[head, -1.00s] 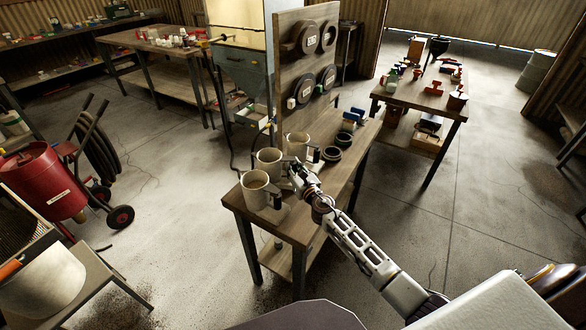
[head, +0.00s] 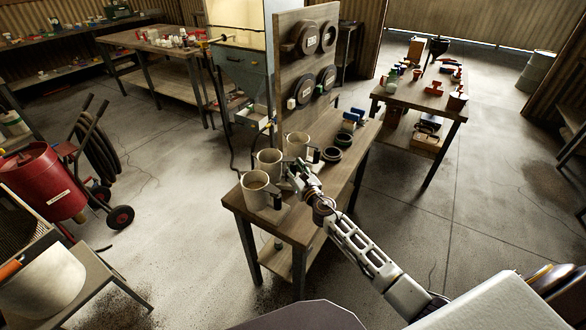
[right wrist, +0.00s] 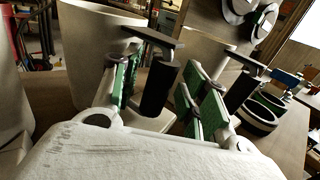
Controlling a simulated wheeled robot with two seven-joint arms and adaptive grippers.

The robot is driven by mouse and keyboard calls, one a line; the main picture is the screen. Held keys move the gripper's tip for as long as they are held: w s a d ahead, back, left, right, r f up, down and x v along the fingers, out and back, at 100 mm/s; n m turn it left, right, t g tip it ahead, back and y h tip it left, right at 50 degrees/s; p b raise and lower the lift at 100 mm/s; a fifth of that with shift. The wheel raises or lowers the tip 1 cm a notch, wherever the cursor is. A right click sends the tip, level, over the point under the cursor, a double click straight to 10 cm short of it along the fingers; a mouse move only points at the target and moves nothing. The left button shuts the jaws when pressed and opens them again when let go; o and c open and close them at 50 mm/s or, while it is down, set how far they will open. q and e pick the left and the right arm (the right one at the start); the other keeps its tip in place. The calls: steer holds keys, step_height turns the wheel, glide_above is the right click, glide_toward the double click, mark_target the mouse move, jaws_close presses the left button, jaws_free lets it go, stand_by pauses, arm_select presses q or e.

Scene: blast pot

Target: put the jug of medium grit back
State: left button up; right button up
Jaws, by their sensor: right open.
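Three pale jugs with black handles stand upright in a row on the wooden bench (head: 300,229): a near jug (head: 255,191), a middle jug (head: 268,160) and a far jug (head: 297,145). No grit label is readable, so I cannot tell which is medium. My right gripper (head: 291,170) is open beside the middle jug. In the right wrist view, its green-padded fingers (right wrist: 158,78) stand on either side of the black handle (right wrist: 157,90) of a jug (right wrist: 92,52), with gaps showing. Another handle (right wrist: 240,92) lies beyond the right finger. My left gripper is out of view.
An upright board (head: 300,75) with round dark discs rises behind the jugs. Dark rings (head: 331,154) and small blue items (head: 350,120) lie to the right on the bench. A red wheeled pot (head: 42,180) stands at the left. The floor between is clear.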

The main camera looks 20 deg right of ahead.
steer(key=shift+s, duration=1.15)
steer(key=shift+s+d, duration=0.2)
steer(key=shift+s, duration=2)
steer(key=shift+r, duration=0.25)
steer(key=shift+r+p, duration=0.3)
steer(key=shift+p, duration=0.15)
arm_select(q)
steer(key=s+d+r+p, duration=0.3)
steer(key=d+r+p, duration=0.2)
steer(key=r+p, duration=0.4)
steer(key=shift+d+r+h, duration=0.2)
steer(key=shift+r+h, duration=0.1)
arm_select(e)
step_height(320, 180, up, 9)
